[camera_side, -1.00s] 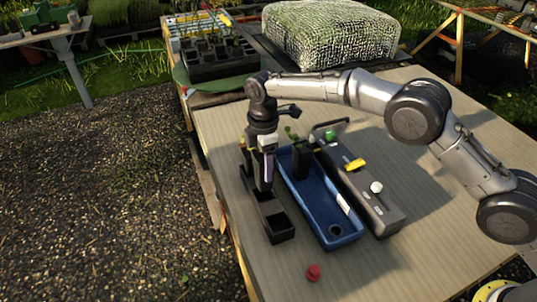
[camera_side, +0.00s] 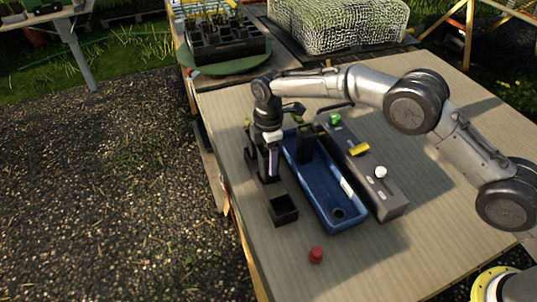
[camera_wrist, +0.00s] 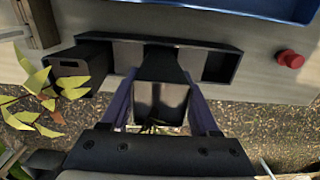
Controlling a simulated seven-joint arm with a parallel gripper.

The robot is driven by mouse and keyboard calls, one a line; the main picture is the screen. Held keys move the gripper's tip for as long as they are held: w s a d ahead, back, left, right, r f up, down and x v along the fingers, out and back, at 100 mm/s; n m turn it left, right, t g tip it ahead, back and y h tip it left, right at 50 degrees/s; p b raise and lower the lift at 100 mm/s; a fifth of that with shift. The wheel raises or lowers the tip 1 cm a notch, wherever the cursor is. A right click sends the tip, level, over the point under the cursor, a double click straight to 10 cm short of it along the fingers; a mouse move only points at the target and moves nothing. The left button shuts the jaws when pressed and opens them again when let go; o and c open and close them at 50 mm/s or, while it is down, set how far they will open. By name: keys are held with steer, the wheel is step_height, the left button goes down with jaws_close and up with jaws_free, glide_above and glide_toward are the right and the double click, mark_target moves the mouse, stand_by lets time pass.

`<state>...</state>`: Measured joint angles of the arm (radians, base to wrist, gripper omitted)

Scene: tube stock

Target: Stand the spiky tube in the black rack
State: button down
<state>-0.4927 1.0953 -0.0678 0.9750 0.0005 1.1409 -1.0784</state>
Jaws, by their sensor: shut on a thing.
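The black rack (camera_side: 285,212) is a long, low holder on the table, and its near slot looks empty. In the wrist view the rack (camera_wrist: 222,48) lies crosswise beyond my fingers. My gripper (camera_side: 269,172) points down over the rack's middle. In the wrist view its purple fingers (camera_wrist: 162,105) are closed on the sides of a dark square tube, the spiky tube (camera_wrist: 160,98). Thin green tips show at its near end. Its far end overlaps the middle of the rack; I cannot tell whether it rests in a slot.
A dark pot (camera_wrist: 72,68) with yellow-green leaves stands at the rack's left end in the wrist view. A blue tray (camera_side: 322,190) lies beside the rack, then a grey block (camera_side: 388,203) with coloured knobs. A red knob (camera_side: 316,255) sits on clear tabletop in front.

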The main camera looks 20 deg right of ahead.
steer(key=shift+f, duration=1.3)
steer(key=shift+f, duration=0.4)
steer(key=shift+c, duration=0.2)
jaws_free()
step_height(320, 180, up, 14)
steer(key=shift+f, duration=0.1)
stand_by(0.4)
stand_by(0.4)
